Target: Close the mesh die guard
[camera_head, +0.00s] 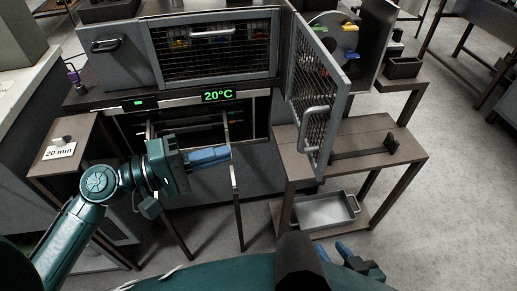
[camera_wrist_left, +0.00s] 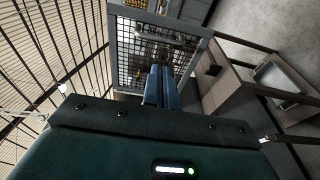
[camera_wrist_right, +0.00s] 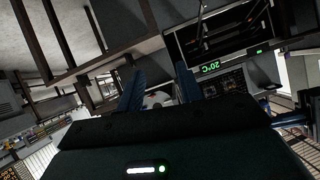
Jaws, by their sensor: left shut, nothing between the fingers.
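The mesh die guard (camera_head: 325,72) is a grey-framed wire mesh door with a bar handle (camera_head: 316,124). In the head view it stands swung open, sticking out towards me at the right of the machine. A mesh door with a handle, apparently this guard, shows beyond the fingers in the left wrist view (camera_wrist_left: 128,62). My left gripper (camera_head: 228,153) is shut and empty, in front of the machine and left of the guard, not touching it. Its blue fingers lie together in the left wrist view (camera_wrist_left: 161,88). My right gripper (camera_wrist_right: 158,90) is open and empty, low near my body.
A second mesh panel (camera_head: 220,45) covers the machine front above the 20°C display (camera_head: 218,96). A die disc (camera_head: 333,36) stands behind the open guard. A brown bench (camera_head: 360,160) lies under the guard, with a metal tray (camera_head: 325,212) on its lower shelf.

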